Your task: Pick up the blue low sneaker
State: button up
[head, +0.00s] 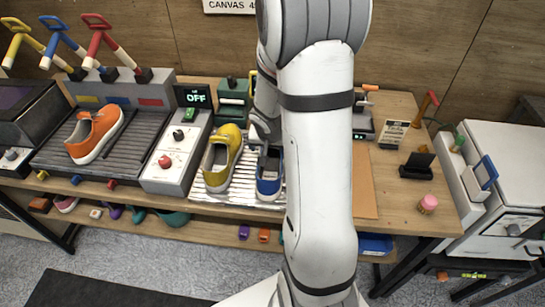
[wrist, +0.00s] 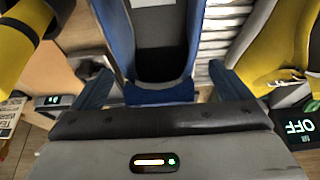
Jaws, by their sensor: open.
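The blue low sneaker (head: 268,186) stands on a silver ribbed tray (head: 237,197), partly hidden behind my arm and gripper in the head view. In the wrist view the blue sneaker (wrist: 163,84) fills the upper middle, its dark opening facing up. My gripper (head: 268,150) is over the far end of the sneaker. In the wrist view my gripper (wrist: 163,92) is open, with one finger on each side of the sneaker's near end. I cannot tell whether either finger touches it.
A yellow sneaker (head: 221,160) stands close beside the blue one, to its left. Further left are a control box (head: 172,161) and an orange sneaker (head: 95,134) on a ribbed bed. A tan board (head: 364,185) lies to the right of my arm. The bench's right part has clear patches.

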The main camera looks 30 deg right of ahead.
aim_at(273, 152)
jog(key=shift+b+x, duration=0.4)
jog(key=shift+x, duration=0.75)
jog(key=c, duration=1.3)
